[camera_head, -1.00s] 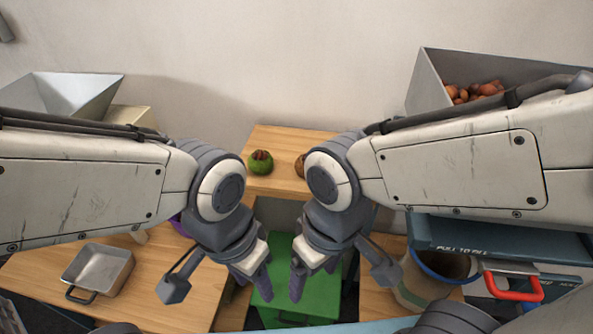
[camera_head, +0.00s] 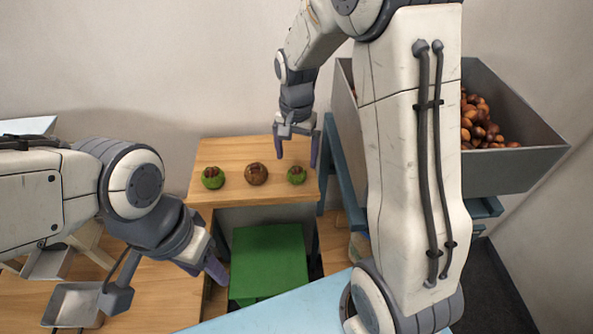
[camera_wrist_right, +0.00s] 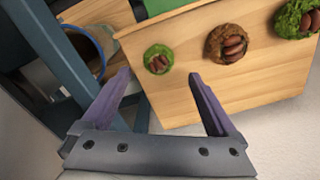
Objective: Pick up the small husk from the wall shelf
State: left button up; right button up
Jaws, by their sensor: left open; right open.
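Three husks with chestnuts in them sit in a row on the wooden wall shelf (camera_head: 235,152). The small husk (camera_head: 296,175) is green and at the right end. In the right wrist view it (camera_wrist_right: 158,59) is the smallest, ahead of the fingertips and roughly centred between them. A brown husk (camera_head: 256,174) is in the middle, and a larger green husk (camera_head: 213,177) is at the left end. My right gripper (camera_head: 297,153) is open and empty, pointing down above the small husk. My left gripper (camera_head: 204,270) is open and empty, low at the left, away from the shelf.
A grey hopper (camera_head: 515,150) of chestnuts stands to the right, partly behind my right arm. A metal pan (camera_head: 72,305) is at lower left. A blue frame (camera_head: 345,170) stands just right of the shelf.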

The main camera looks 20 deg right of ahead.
aim_at(296, 170)
jog(key=shift+s+f+p, duration=0.15)
jog(key=shift+f+p, duration=0.3)
jog(key=shift+f, duration=0.2)
notch_tip(296, 170, down, 4)
jog(key=shift+s+r+p, duration=0.15)
jog(key=shift+r+p, duration=0.05)
jog(key=shift+p, duration=0.5)
jog(key=shift+f, duration=0.35)
jog(key=shift+a, duration=0.1)
jog(key=c, duration=1.4)
